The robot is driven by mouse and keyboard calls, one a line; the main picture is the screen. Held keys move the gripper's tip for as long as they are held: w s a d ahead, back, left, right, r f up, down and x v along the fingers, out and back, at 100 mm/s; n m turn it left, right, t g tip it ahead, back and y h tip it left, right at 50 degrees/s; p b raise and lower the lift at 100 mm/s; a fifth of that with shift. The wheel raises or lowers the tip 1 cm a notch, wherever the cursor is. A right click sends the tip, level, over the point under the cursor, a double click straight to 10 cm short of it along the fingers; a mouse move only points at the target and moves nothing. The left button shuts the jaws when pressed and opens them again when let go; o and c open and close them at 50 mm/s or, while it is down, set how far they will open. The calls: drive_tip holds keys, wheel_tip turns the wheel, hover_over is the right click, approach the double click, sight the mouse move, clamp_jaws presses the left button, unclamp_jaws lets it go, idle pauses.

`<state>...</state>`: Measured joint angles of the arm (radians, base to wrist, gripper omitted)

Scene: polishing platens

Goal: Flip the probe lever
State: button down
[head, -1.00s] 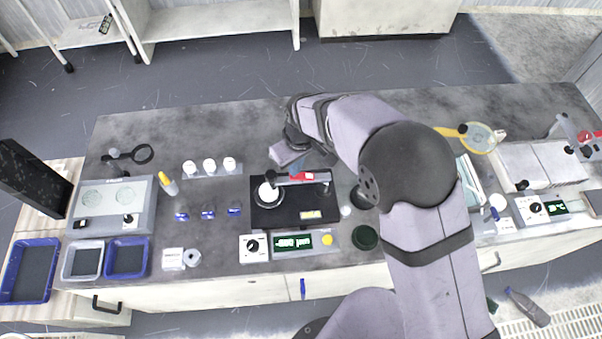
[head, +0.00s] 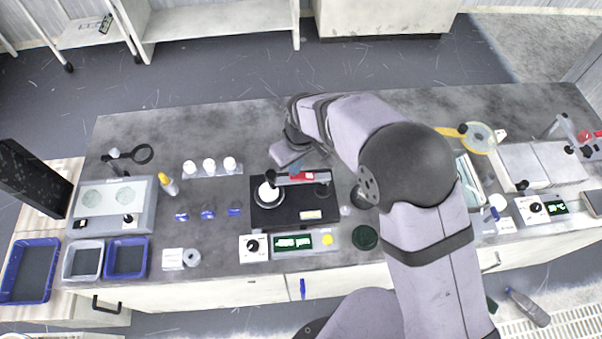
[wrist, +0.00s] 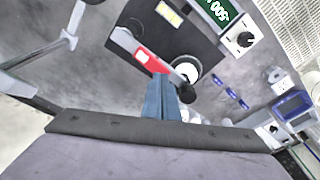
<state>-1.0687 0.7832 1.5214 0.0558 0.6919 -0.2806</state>
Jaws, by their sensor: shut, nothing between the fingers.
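The probe stand is a black base plate (head: 290,216) with a grey and red arm (head: 302,177) across its back. A white round piece (head: 266,193) sits at the plate's left, with a black knob just above it. In the wrist view the red-sided arm (wrist: 146,60) runs toward the white round piece (wrist: 186,68) and a black knob (wrist: 187,93). My gripper (head: 296,168) is shut and empty, just behind the arm. Its blue-grey fingers (wrist: 161,84) point at the arm close to the knob; contact is unclear. I cannot single out the lever.
A readout box (head: 292,243) with a green display, dial and yellow button stands in front. Three white-topped pieces (head: 209,165) stand in a rack to the left. A dark green disc (head: 365,237) lies at right. The bench behind the rack is clear.

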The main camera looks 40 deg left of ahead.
drive_tip(key=shift+f+b, duration=0.55)
drive_tip(key=shift+f, duration=0.35)
idle(0.3)
drive_tip(key=shift+r, duration=0.15)
drive_tip(key=shift+r+p, duration=2.6)
drive_tip(key=shift+r, duration=0.85)
drive_tip(key=shift+m, duration=0.3)
drive_tip(key=s+d+f+m+g+h, duration=0.15)
drive_tip(key=s+d, duration=0.25)
drive_tip(key=d, duration=0.5)
drive_tip(key=s+d+f+m+h, duration=0.1)
drive_tip(key=s+d+f+h, duration=0.15)
drive_tip(key=d, duration=0.55)
drive_tip(key=w+d+r+m, duration=0.1)
drive_tip(key=d+r+m, duration=0.2)
drive_tip(key=d, duration=0.6)
drive_tip(key=w+d+r+m+y, duration=0.1)
drive_tip(key=d+r+m, duration=0.3)
drive_tip(key=d, duration=0.6)
drive_tip(key=w+d+r+m+t+y, duration=0.1)
drive_tip(key=d+m, duration=0.4)
drive_tip(key=d, duration=0.5)
wheel_tip(320, 180, up, 3)
drive_tip(key=shift+w+f, duration=0.1)
drive_tip(key=shift+w, duration=0.55)
